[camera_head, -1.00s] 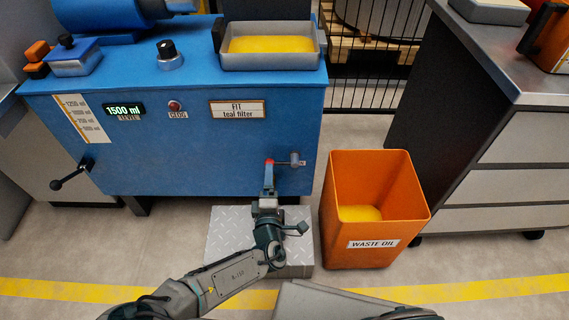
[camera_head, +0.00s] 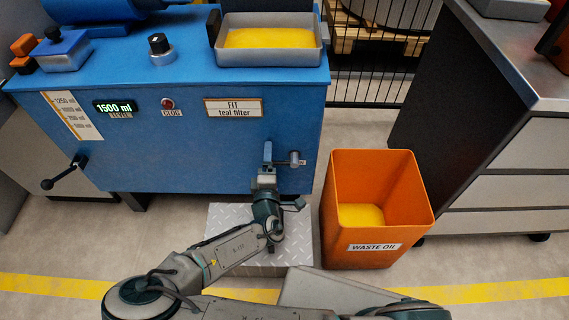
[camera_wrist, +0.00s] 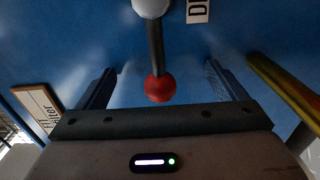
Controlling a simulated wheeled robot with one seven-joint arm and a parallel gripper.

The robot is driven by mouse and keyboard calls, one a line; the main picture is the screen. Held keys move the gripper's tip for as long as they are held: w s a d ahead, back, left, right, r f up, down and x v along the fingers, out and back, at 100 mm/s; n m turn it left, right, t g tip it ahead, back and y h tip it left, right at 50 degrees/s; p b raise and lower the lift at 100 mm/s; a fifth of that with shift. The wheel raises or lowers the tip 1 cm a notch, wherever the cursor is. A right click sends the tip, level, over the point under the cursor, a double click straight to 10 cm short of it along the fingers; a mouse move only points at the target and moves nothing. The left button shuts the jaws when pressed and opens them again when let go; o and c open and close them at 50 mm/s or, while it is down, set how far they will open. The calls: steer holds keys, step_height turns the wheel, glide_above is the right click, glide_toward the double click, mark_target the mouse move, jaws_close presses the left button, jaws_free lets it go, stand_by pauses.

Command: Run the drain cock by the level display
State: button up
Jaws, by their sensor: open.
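The level display (camera_head: 115,107) on the blue tank reads 1500 ml. The drain cock (camera_head: 292,160) sticks out low on the tank's right front. In the wrist view, its dark lever ends in a red ball knob (camera_wrist: 158,88), which lies between my spread fingers. My gripper (camera_head: 267,150) is open at the cock's left in the head view and hides the knob there. Its two fingers also show in the wrist view (camera_wrist: 160,85), apart from the knob on both sides. I cannot tell the knob's depth between them.
The orange waste oil bin (camera_head: 375,215), with yellow content, stands right of the cock. A grey tread plate (camera_head: 222,220) lies below my gripper. A tray (camera_head: 271,62) sits on the tank; a crank handle (camera_head: 62,174) juts out at left. A grey cabinet (camera_head: 510,145) stands at right.

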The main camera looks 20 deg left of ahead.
mark_target(273, 162)
steer(key=c, duration=1.6)
steer(key=shift+c, duration=0.2)
steer(key=shift+r, duration=0.1)
steer(key=shift+w+d+r+p, duration=0.1)
steer(key=shift+d+r+p, duration=0.1)
steer(key=shift+r+p, duration=0.4)
steer(key=shift+w+d+r+p, duration=0.1)
steer(key=shift+d+r+p, duration=0.1)
steer(key=shift+r+p, duration=0.35)
steer(key=shift+d+r+p, duration=0.2)
steer(key=shift+r+p, duration=0.25)
steer(key=shift+r, duration=0.25)
steer(key=shift+a, duration=0.15)
